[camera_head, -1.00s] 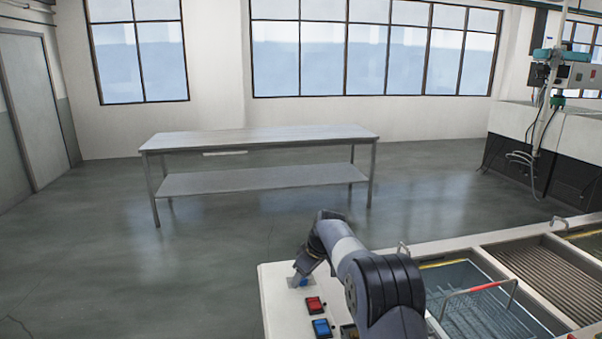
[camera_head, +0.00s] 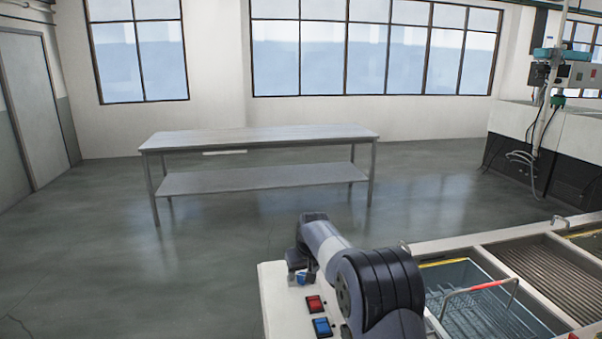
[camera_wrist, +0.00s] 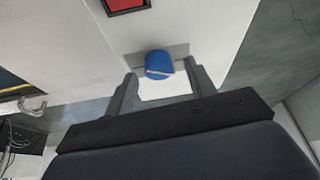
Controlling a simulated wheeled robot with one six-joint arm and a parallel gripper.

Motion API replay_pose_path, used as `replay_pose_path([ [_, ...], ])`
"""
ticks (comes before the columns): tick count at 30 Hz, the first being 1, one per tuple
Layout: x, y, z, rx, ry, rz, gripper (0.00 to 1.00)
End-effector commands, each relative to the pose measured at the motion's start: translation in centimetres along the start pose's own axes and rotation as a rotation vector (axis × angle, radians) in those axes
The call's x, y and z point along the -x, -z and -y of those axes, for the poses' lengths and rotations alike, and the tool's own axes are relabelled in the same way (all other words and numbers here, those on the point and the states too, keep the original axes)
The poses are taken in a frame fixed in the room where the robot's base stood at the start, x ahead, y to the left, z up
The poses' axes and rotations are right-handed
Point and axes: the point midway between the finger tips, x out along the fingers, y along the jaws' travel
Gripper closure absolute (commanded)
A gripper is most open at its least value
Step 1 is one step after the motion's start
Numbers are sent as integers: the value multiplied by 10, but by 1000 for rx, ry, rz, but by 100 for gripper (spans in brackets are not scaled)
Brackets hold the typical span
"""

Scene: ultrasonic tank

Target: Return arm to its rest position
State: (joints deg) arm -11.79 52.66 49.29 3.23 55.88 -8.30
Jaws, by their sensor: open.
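In the wrist view my gripper (camera_wrist: 162,88) is open and empty, its two fingers apart. Between and beyond the fingertips is a blue round knob (camera_wrist: 159,65) on a grey plate, on the white panel. In the head view my arm reaches over the panel, and its end is near the blue knob (camera_head: 305,278) at the panel's far left corner. The fingers are mostly hidden there by the arm. A red button (camera_head: 314,304) and a blue button (camera_head: 322,327) sit nearer on the panel; the red one also shows in the wrist view (camera_wrist: 126,3).
The tank unit (camera_head: 432,246) with a wire basket with a red handle (camera_head: 480,287) stands to the right of my arm. A steel table (camera_head: 260,139) stands farther back with open floor around it. A bench with equipment (camera_head: 570,140) is at the back right.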

Motion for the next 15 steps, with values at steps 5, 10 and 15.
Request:
replay_pose_path([
  [5,37,1,-1,1,0,-7,48],
  [10,68,1,-1,1,0,-6,48],
  [15,88,0,-1,2,0,-4,48],
])
